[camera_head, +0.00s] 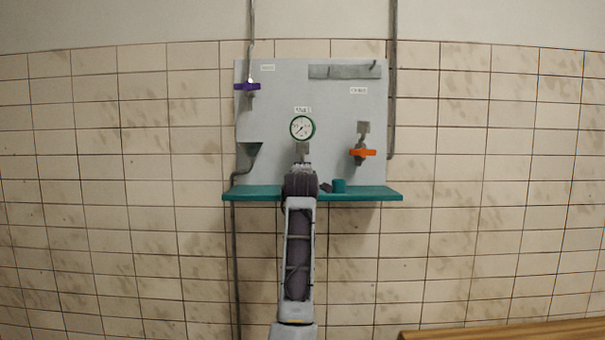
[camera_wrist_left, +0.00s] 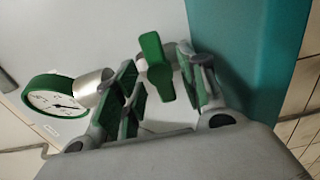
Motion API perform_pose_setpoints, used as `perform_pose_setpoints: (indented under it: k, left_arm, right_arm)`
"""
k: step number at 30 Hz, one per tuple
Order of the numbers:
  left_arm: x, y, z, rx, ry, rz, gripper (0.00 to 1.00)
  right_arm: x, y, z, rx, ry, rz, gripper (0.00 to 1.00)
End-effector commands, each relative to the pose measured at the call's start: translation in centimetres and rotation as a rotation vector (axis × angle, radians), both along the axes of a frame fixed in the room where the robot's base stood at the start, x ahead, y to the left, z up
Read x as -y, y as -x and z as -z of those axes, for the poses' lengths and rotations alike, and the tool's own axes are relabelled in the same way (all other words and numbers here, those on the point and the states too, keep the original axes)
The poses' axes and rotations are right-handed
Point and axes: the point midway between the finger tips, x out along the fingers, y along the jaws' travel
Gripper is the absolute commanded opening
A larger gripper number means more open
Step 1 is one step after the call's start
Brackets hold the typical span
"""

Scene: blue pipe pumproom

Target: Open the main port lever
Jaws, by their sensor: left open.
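A green lever (camera_wrist_left: 154,62) shows in the left wrist view, by the grey panel. My left gripper (camera_wrist_left: 168,88) is open, with one finger on each side of the lever; I cannot tell whether either finger touches it. In the head view my left gripper (camera_head: 301,172) is in front of the panel, just below the round green-rimmed gauge (camera_head: 302,128), and my arm hides the lever there. The gauge also shows in the left wrist view (camera_wrist_left: 56,98), left of the fingers. The small label above the gauge is too blurred to read surely. My right gripper is not in view.
The grey panel (camera_head: 345,105) carries a purple handle (camera_head: 247,86) at upper left and an orange handle (camera_head: 362,152) at right. A teal shelf (camera_head: 375,194) runs below, with a teal cup-like object (camera_head: 339,186) on it. A wooden surface (camera_head: 500,332) lies at lower right.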

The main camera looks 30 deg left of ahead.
Motion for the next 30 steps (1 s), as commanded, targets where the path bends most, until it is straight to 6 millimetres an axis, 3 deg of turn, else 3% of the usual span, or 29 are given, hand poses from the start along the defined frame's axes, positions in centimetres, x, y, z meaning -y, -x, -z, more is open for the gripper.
perform_pose_setpoints:
  k: [15, 24, 30]
  left_arm:
    - [-0.47, -0.66, 0.04, 0.000, 0.000, -0.001, 0.40]
    - [-0.46, -0.66, 0.06, -0.001, 0.001, -0.001, 0.01]
    - [-0.46, -0.67, 0.10, -0.002, -0.002, -0.001, 0.00]
  right_arm:
    - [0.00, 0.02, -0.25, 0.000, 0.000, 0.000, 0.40]
    - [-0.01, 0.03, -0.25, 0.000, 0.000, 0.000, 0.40]
    - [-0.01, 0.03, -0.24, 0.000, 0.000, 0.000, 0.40]
